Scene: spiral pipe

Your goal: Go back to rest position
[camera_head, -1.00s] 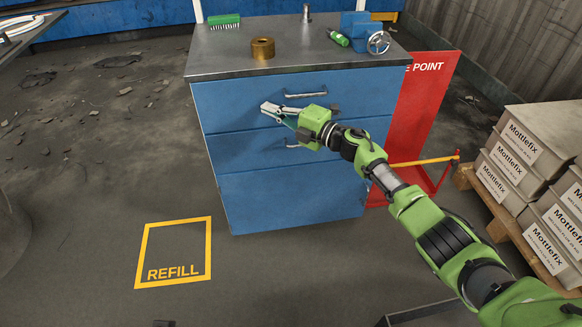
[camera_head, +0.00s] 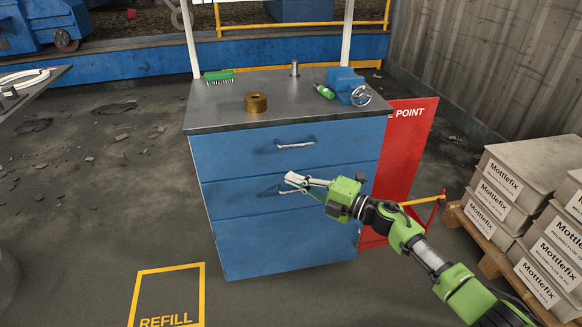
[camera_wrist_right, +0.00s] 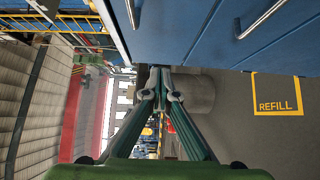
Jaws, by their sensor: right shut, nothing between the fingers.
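My right gripper (camera_head: 292,180) is shut and empty. In the head view it hangs in front of the blue drawer cabinet (camera_head: 280,238), over the middle drawer's handle, which it partly hides. In the right wrist view my right gripper (camera_wrist_right: 160,80) has its fingertips together with nothing between them. There the cabinet's blue drawer fronts (camera_wrist_right: 180,40) run along the top, with two handles showing beside the fingers. The drawers look closed. My left gripper is not in view.
A brass ring (camera_head: 256,103), a green brush (camera_head: 219,77) and a blue vise (camera_head: 346,84) are on the cabinet top. Right of it are a red panel (camera_head: 408,150) and stacked Mottlefix boxes (camera_head: 497,190) on a pallet. Floor around the yellow REFILL square (camera_head: 168,269) is clear.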

